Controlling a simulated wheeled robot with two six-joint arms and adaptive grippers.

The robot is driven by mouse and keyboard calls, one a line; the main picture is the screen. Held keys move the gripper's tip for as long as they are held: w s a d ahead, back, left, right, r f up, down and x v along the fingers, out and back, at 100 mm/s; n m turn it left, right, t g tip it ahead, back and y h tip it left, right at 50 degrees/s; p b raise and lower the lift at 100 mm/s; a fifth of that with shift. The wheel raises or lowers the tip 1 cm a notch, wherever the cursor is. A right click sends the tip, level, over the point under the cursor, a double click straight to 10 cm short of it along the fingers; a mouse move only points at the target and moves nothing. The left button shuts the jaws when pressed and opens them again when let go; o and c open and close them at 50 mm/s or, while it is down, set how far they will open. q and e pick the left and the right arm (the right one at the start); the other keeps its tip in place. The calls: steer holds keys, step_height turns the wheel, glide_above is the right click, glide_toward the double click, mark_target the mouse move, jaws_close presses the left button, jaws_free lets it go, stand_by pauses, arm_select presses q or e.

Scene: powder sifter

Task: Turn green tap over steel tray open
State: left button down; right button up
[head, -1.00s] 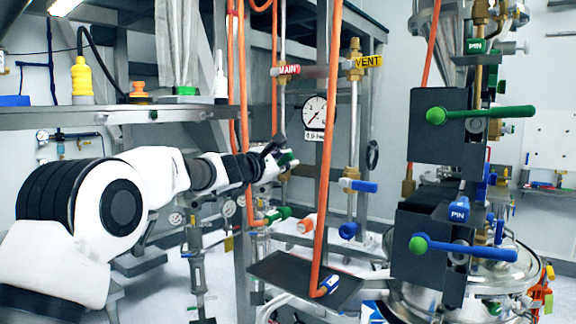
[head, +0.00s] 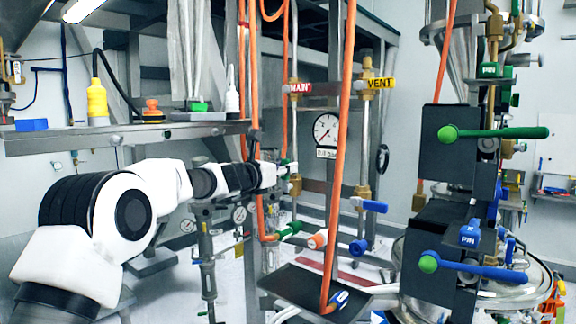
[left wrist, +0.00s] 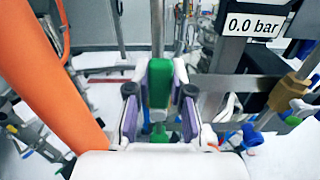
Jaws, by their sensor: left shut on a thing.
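My left gripper (left wrist: 160,100) is in the middle of the left wrist view, its two pads pressed on the sides of a green tap handle (left wrist: 160,82). The handle stands upright between the pads. In the head view the left gripper (head: 284,176) reaches the pipes below the red MAIN label; only a little green shows there, mostly hidden. Another green part (left wrist: 160,134) shows below the handle. A dark flat tray (head: 290,282) lies lower in the head view. My right gripper is not in view.
An orange hose (head: 341,150) hangs right of the gripper and crosses close on the left in the wrist view (left wrist: 52,75). A pressure gauge (head: 326,129) and blue-handled valve (head: 372,206) stand to the right. Dark boxes with green (head: 500,133) and blue levers (head: 480,268) stand further right.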

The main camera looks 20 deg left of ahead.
arm_select(q)
steer(key=shift+w+a+n, duration=0.1)
steer(key=shift+a+n, duration=0.05)
steer(key=shift+n, duration=0.15)
steer(key=c, duration=1)
jaws_free()
steer(key=shift+w+f, duration=0.1)
steer(key=v, duration=1.2)
steer(key=shift+w, duration=0.1)
